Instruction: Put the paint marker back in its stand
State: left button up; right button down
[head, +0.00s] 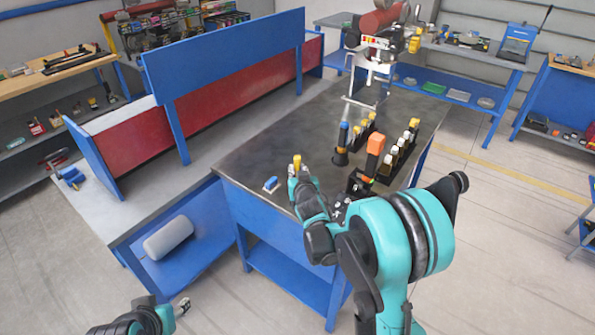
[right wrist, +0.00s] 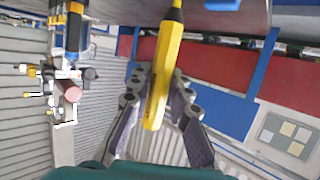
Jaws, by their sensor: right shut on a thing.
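The yellow paint marker (head: 297,163) is held upright above the near left corner of the dark bench top. In the right wrist view the marker (right wrist: 165,70) has a black tip at the upper end. My right gripper (head: 303,185) is shut on the marker, with a finger on each side of it. Black holders stand on the bench to the right, one with a blue-topped item (head: 342,138), one with an orange block (head: 375,144). I cannot tell which is the marker's stand. My left gripper (head: 183,307) is low at the bottom left, away from the bench; its opening is unclear.
A small blue item (head: 271,184) lies on the bench left of my right gripper. Rows of yellow-capped items (head: 402,150) stand at the bench's right side. Another arm-like device (head: 375,60) stands behind. A blue panel (head: 225,60) borders the left.

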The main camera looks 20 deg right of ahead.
jog(key=shift+f, duration=0.2)
jog(key=shift+f+b, duration=3.2)
jog(key=shift+f, duration=0.15)
jog(key=c, duration=1.3)
grip_release()
jog(key=shift+c, duration=0.2)
jog(key=v, duration=1.2)
jog(key=shift+s, duration=0.15)
jog(key=s+a+f+n+g+y, duration=0.1)
jog(key=s+g, duration=0.6)
jog(key=s, duration=1.8)
jog(key=shift+a+f+y, duration=0.25)
jog(key=shift+f+y, duration=0.15)
jog(key=shift+f, duration=0.25)
